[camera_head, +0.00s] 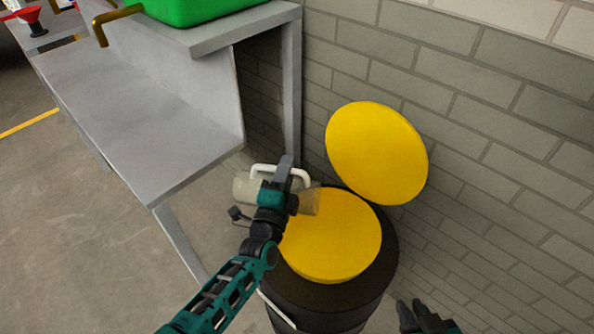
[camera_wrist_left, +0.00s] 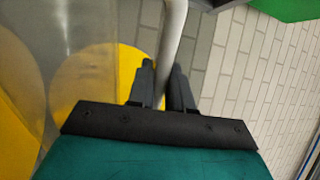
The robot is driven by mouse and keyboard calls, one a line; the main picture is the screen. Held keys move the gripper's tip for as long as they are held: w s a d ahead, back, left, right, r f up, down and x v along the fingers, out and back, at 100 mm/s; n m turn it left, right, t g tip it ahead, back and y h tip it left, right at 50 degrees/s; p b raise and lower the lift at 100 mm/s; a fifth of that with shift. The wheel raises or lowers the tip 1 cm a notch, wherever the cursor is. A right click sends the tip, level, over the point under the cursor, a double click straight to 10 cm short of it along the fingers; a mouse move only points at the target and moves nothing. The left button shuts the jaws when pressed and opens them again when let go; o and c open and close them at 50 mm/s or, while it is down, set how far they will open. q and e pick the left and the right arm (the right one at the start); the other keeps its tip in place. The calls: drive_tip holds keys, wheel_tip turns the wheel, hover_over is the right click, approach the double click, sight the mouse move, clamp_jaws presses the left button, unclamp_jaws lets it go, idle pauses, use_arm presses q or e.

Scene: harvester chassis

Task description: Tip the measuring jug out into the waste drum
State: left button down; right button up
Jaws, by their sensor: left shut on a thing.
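The measuring jug (camera_head: 244,189) is clear, with a white handle. It lies tipped on its side in the air, its right end over the left part of the waste drum (camera_head: 389,256). My left gripper (camera_head: 283,178) is shut on the handle; in the left wrist view the handle (camera_wrist_left: 173,40) passes between the fingers (camera_wrist_left: 165,85), with the clear jug wall (camera_wrist_left: 92,40) to the left. The drum is dark, with a yellow round face inside its rim. Whether liquid is in the jug or flowing is not clear. My right gripper (camera_head: 425,317) is empty, its fingers apart, at the bottom edge.
A yellow round lid (camera_head: 377,152) stands raised behind the drum, by the grey brick wall (camera_head: 480,120). A grey metal bench (camera_head: 140,120) runs along the left, with a green container (camera_head: 195,8) on its upper shelf and a red funnel (camera_head: 29,15) farther off.

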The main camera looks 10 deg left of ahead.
sight(260, 169)
use_arm(q)
drive_tip(key=shift+a+r, duration=0.1)
drive_tip(key=shift+a, duration=0.05)
